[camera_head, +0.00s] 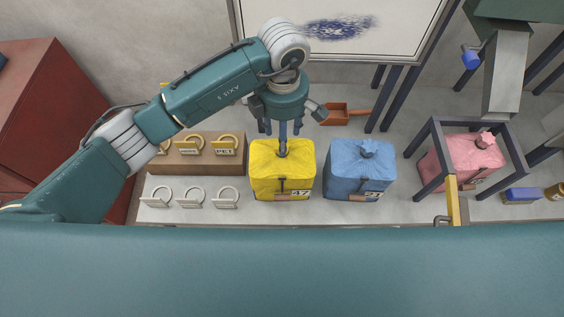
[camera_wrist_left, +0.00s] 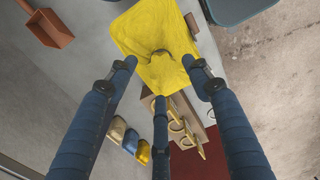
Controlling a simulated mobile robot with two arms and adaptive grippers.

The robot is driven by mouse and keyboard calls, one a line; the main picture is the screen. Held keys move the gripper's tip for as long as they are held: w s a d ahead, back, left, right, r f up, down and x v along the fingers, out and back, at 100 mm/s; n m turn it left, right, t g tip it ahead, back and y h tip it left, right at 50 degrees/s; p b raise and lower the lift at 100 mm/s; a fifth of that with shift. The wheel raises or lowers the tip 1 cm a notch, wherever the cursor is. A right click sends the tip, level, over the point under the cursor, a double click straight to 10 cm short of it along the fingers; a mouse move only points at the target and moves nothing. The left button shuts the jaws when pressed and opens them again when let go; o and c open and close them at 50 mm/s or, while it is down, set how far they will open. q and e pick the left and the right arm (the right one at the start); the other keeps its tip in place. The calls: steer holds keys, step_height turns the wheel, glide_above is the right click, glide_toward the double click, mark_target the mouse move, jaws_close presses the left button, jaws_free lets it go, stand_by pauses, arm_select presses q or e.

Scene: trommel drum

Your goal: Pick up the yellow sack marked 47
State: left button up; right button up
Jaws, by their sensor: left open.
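The yellow sack (camera_head: 265,172) marked 47 stands upright on the pale surface, with its tag low on the front. Its gathered neck is on top. In the left wrist view the sack (camera_wrist_left: 145,35) is at the top centre, its neck between and beyond the fingers. My left gripper (camera_head: 283,132) is above the sack, pointing down, and one finger overlaps the neck in the head view. In the left wrist view its blue fingers (camera_wrist_left: 161,75) are spread and hold nothing. Whether a fingertip touches the neck I cannot tell. My right gripper is not in view.
A blue sack (camera_head: 350,172) stands close right of the yellow one. A pink sack (camera_head: 466,152) sits inside a dark frame (camera_head: 437,135) farther right. Left are labelled rings (camera_head: 227,197) and a brown step (camera_head: 205,166). An orange scoop (camera_head: 336,114) lies behind.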

mark_target(282, 167)
arm_select(q)
steer(key=shift+f+p, duration=0.35)
steer(key=shift+f, duration=0.05)
step_height(282, 167, down, 4)
steer(key=shift+s+a+r+p, duration=0.1)
steer(key=shift+s+r+p, duration=0.1)
steer(key=shift+p, duration=0.65)
steer(key=shift+w+f, duration=0.1)
steer(key=shift+f, duration=0.3)
jaws_close()
steer(key=shift+w+r, duration=0.1)
